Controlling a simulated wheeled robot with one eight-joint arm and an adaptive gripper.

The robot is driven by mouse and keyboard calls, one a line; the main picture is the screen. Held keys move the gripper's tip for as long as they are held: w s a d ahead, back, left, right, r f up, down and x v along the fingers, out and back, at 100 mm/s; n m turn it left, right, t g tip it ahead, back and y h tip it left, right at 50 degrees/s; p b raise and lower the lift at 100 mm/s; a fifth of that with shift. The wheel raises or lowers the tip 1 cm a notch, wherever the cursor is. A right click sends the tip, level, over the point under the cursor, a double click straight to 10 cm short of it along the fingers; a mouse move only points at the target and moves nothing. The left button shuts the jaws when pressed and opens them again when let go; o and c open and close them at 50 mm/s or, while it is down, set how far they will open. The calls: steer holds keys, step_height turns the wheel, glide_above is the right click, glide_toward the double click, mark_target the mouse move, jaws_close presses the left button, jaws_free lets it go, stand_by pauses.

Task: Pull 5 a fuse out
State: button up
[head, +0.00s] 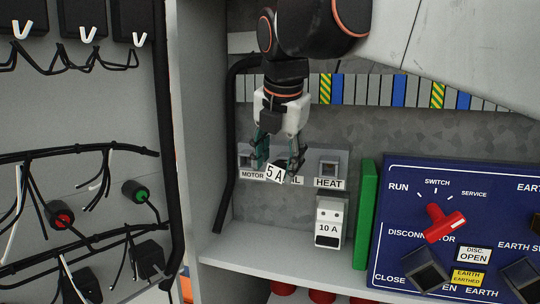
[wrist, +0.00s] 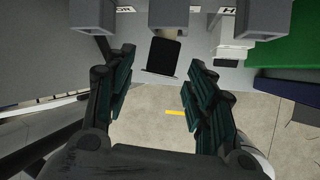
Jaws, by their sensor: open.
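A white label marked 5 A (head: 275,174) shows tilted between my fingertips in the head view, overlapping the holder labels behind. The body of this fuse is mostly hidden there. My gripper (head: 277,164) points down in front of the middle holder, its teal-padded fingers apart. In the wrist view, my gripper (wrist: 162,68) is open, with a dark block (wrist: 163,56) between and beyond the fingertips, gaps on both sides. I cannot tell whether this block is the 5 A fuse. The middle holder (wrist: 173,16) is just beyond it.
The MOTOR holder (head: 246,160) and HEAT holder (head: 328,167) flank the middle one. A white 10 A fuse (head: 328,224) stands on the shelf (head: 285,257) below HEAT. A green panel (head: 363,215) and blue switch panel (head: 470,225) are at right; a cabinet wall (head: 202,130) is at left.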

steer(key=shift+b+x, duration=0.3)
steer(key=shift+x, duration=0.6)
jaws_close()
